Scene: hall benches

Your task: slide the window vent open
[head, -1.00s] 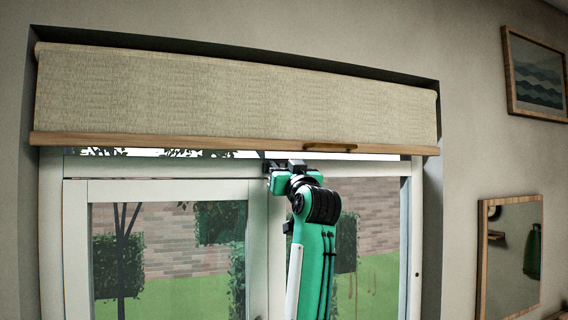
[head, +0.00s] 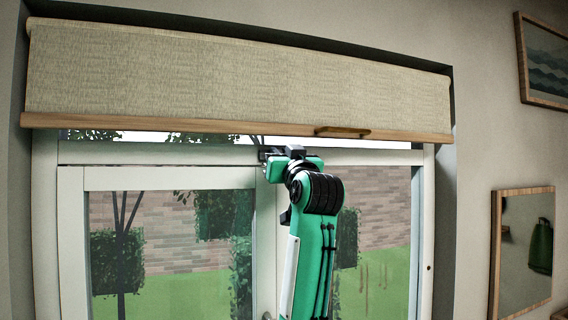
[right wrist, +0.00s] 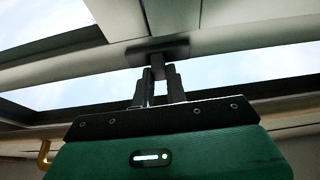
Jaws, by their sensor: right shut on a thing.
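The window (head: 180,152) has a white frame below a woven blind. My right gripper (head: 266,156) is raised to its top rail, near the middle post and just under the blind's bar. In the right wrist view my right gripper (right wrist: 158,88) is shut on the narrow dark stem of a vent slider (right wrist: 172,48), whose dark plate lies against a pale rail. How far the vent is open cannot be told. My left gripper is not in view.
The blind (head: 235,80) hangs close above my gripper, with a wooden bottom bar and a brass pull (head: 342,132). A mirror (head: 525,250) and a framed picture (head: 545,62) hang on the wall at right.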

